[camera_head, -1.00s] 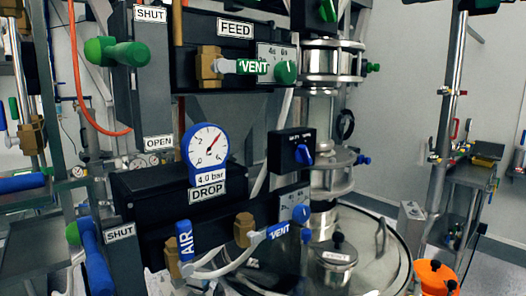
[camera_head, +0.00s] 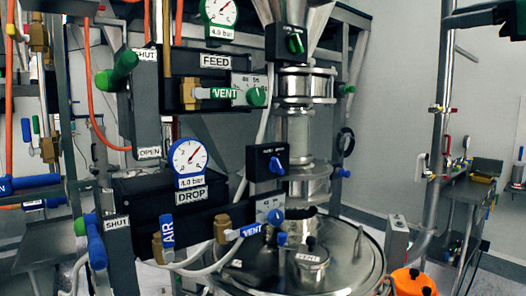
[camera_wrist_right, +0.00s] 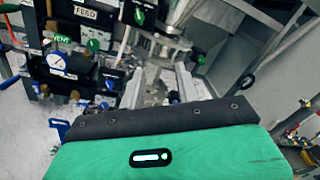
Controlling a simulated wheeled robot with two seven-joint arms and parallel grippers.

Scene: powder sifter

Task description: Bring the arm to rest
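My right gripper (camera_head: 490,18) shows as a dark shape at the top right edge of the head view, apart from the equipment. In the right wrist view its green body and dark edge fill the lower part. Two pale grey fingers stand apart beyond the edge with a gap between them (camera_wrist_right: 160,84), and I see nothing held. My left gripper does not show in either view. The sifter line has a green FEED lever (camera_head: 118,70) near a SHUT label and a blue DROP lever (camera_head: 95,244) near another SHUT label.
Two pressure gauges, one by DROP (camera_head: 188,157) and one above FEED (camera_head: 219,9), face me. A steel vessel (camera_head: 362,262) stands below the vertical pipe. An orange container (camera_head: 413,281) is at the lower right. A metal trolley (camera_head: 468,185) stands at the right. Open floor lies between.

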